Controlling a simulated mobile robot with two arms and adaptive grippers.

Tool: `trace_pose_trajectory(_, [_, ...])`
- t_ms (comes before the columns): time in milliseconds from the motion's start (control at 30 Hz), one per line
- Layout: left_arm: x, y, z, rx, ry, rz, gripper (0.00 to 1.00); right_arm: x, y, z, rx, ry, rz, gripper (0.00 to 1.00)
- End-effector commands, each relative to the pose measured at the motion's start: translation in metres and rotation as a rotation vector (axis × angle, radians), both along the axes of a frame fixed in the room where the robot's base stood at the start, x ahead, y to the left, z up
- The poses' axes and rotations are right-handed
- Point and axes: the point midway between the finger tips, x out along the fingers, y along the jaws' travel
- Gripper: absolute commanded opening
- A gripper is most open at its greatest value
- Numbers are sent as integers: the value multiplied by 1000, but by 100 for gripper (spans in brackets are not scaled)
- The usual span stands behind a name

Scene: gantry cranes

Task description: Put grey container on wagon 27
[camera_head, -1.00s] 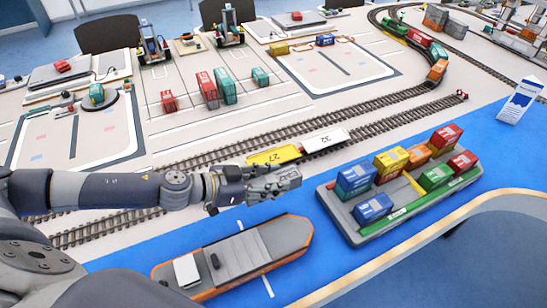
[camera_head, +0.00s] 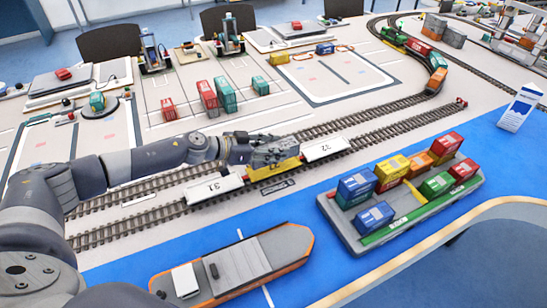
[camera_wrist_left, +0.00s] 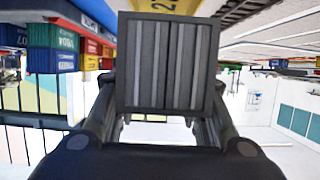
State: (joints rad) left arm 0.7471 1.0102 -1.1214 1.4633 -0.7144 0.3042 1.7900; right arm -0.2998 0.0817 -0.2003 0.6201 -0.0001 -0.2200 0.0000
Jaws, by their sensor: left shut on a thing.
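Yellow wagon 27 (camera_head: 262,174) stands on the nearer track, between white wagon 31 (camera_head: 213,187) and white wagon 32 (camera_head: 326,149). My left gripper (camera_head: 262,150) is over the yellow wagon and hides most of its top. It is shut on the grey container (camera_wrist_left: 168,65), whose ribbed face fills the middle of the left wrist view. In the head view the grey container (camera_head: 278,154) is largely covered by the gripper. A yellow surface (camera_wrist_left: 165,5) shows right beside the container's edge in the wrist view. I cannot tell whether container and wagon touch.
A grey barge (camera_head: 350,222) with several coloured containers lies at right on the blue strip. An orange-rimmed ship (camera_head: 262,255) lies in front. Several containers (camera_head: 208,98) stand on the yard behind the tracks. A white sign (camera_head: 520,105) stands far right.

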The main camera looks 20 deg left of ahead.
Motion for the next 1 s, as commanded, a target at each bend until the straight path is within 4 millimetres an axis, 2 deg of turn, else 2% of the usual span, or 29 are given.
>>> trace_pose_trajectory(233, [-1,-1,-34,-2,3,1,9,0,0,-12,0,0,0,0])
trace_pose_trajectory(633, [-1,0,-37,-1,1,0,9,0,3,-12,3,1,-2,0])
trace_pose_trajectory(667, [-1,0,-37,0,0,0,44,0,3,-11,3,1,-2,0])
trace_pose_trajectory(700, [-1,0,-37,1,1,0,53,0,3,-11,3,1,-2,0])
trace_pose_trajectory(733, [-1,0,-37,1,1,0,57,0,3,-11,3,1,-2,0])
trace_pose_trajectory(1000, [-1,0,-37,0,0,0,57,0,3,-11,3,1,-2,0])
